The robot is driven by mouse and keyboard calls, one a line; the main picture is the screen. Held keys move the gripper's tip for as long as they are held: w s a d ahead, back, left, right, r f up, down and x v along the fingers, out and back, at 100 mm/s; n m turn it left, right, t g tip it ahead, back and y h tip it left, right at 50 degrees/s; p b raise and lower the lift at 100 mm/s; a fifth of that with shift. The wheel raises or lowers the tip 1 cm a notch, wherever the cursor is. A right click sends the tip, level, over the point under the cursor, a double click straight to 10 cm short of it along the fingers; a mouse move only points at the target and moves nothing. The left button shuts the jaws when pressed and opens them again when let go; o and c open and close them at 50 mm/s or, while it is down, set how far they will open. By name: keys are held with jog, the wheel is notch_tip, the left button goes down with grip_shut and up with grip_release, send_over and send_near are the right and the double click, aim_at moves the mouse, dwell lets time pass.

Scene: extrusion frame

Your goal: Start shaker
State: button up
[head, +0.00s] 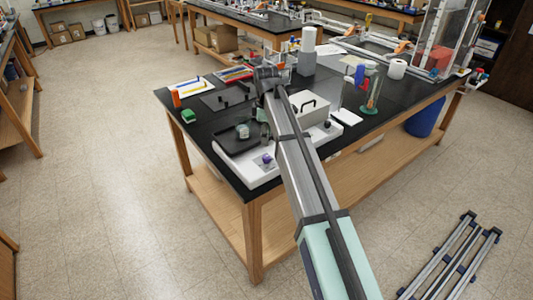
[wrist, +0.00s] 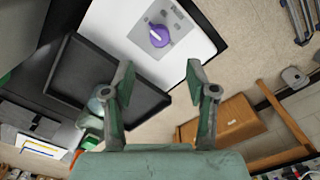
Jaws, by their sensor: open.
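The shaker has a white base (head: 254,176) and a black tray (head: 238,145) on top, at the near left corner of the black bench. A purple knob (head: 266,159) sits on its front panel. In the wrist view the knob (wrist: 159,36) shows a pale pointer line and sits on a grey patch of the white panel (wrist: 195,45). The tray (wrist: 140,100) lies to its left, partly behind a finger. My gripper (wrist: 160,76) is open and empty, with the knob seen beyond and between its fingertips, apart from them. My arm hides part of the shaker in the head view.
A glass vessel (head: 243,131) stands on the tray. A white box with a black handle (head: 308,106) stands right of my arm. A green block (head: 189,116) and an orange item (head: 176,98) are at the bench's left edge.

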aim_at(266, 156)
notch_tip(266, 156, down, 10)
jog(key=p, duration=0.2)
jog(key=shift+p, duration=0.35)
grip_shut()
